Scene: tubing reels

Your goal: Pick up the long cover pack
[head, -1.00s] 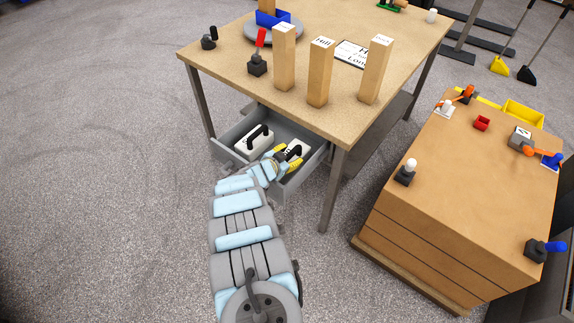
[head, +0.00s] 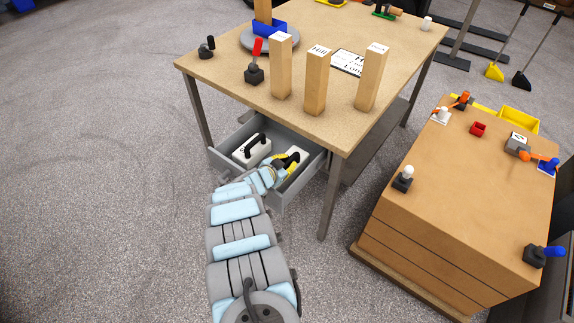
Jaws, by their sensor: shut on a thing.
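An open grey drawer (head: 226,160) under the table holds two white packs with black handles. The left white pack (head: 252,152) lies in the drawer's left part, its handle upward. The right white pack (head: 300,168) is in the right part, partly hidden by my gripper. My gripper (head: 291,162), with yellow fingers, is shut at the right pack's black handle. I cannot read the pack labels, so I cannot tell which is the long cover pack. Whether the right pack is lifted off the drawer floor is unclear.
The wooden table (head: 225,75) overhangs the drawer, with a table leg (head: 331,195) just to its right. Several wooden posts stand on top. A wooden cabinet (head: 450,215) with levers stands at the right. The floor at left is clear.

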